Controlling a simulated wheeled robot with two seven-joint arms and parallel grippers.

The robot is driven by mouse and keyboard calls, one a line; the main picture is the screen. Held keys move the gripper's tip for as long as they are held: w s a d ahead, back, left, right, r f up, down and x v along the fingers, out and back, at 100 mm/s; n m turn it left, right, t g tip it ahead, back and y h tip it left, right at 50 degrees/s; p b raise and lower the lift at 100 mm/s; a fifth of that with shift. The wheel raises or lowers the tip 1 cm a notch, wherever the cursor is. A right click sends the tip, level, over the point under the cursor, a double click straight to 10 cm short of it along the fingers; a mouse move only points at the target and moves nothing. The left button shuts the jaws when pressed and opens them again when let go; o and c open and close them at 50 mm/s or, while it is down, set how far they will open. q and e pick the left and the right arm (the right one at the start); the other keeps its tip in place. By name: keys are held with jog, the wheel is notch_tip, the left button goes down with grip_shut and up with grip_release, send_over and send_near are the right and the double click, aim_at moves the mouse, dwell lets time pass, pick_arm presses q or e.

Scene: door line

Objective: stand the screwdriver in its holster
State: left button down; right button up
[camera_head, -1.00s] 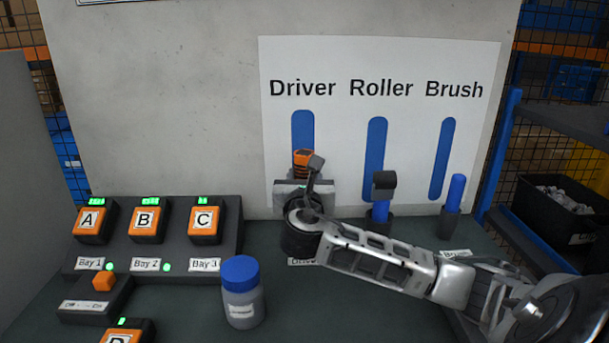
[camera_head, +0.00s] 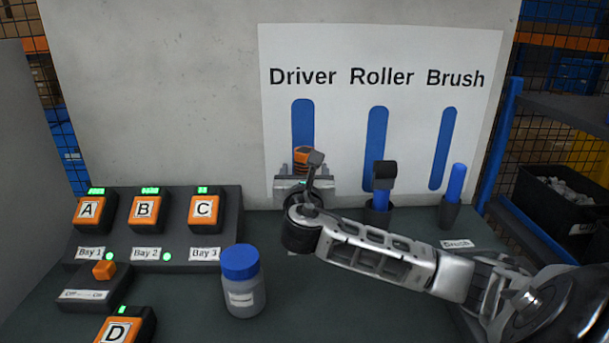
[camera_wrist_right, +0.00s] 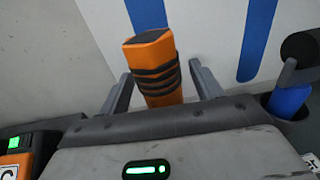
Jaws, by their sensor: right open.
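The screwdriver shows as an orange handle with black bands (camera_head: 303,157), upright in front of the blue Driver stripe. In the right wrist view the handle (camera_wrist_right: 155,68) stands between the two grey fingers, with a visible gap on each side. My right gripper (camera_head: 304,184) is open around it. The gripper and wrist hide the screwdriver's lower part and the Driver holster, so I cannot see how the shaft sits in it. My left gripper is not in view.
A roller (camera_head: 383,182) and a blue-handled brush (camera_head: 456,186) stand in dark holders to the right. A blue-capped bottle (camera_head: 242,285) stands left of my wrist. Lettered orange blocks (camera_head: 143,210) sit on the left rack. The board (camera_head: 410,55) rises behind.

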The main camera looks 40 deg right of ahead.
jog(key=shift+s+a+r+p, duration=0.2)
jog(key=shift+s+a+p, duration=0.25)
jog(key=shift+p, duration=0.2)
pick_arm(q)
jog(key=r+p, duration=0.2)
jog(key=p, duration=0.1)
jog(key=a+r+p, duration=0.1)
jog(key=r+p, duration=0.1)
jog(key=p, duration=0.1)
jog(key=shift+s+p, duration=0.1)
jog(key=shift+p, duration=0.2)
pick_arm(e)
jog(key=v, duration=1.4)
jog(key=shift+s+a, duration=0.2)
jog(key=shift+a, duration=0.05)
